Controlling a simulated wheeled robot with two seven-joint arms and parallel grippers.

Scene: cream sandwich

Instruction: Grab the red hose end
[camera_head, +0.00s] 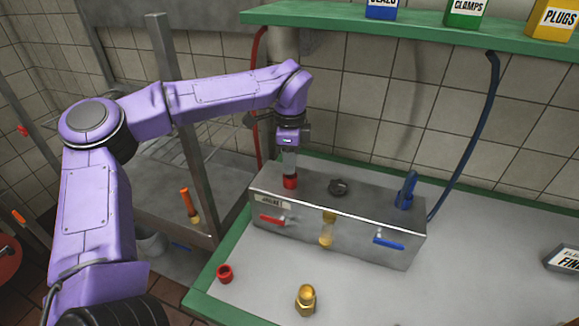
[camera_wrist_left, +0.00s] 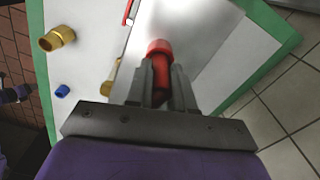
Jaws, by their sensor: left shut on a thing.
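My left gripper (camera_head: 290,163) points down over the left end of a metal box (camera_head: 345,225). It is shut on a red tubular piece, which looks like the red hose end (camera_wrist_left: 160,73). A wider red collar (camera_head: 290,182) sits just beyond the fingertips, at the box top; the collar also shows in the left wrist view (camera_wrist_left: 160,46). The red hose (camera_head: 257,90) hangs from the green shelf and passes behind the box's left end. Its link to the held piece is hidden.
A blue fitting (camera_head: 405,190) stands on the box's right end, near a blue hose (camera_head: 478,125). Red (camera_head: 272,219) and blue (camera_head: 388,243) levers jut from the front. A red ring (camera_head: 224,273) and brass fitting (camera_head: 305,300) lie on the table.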

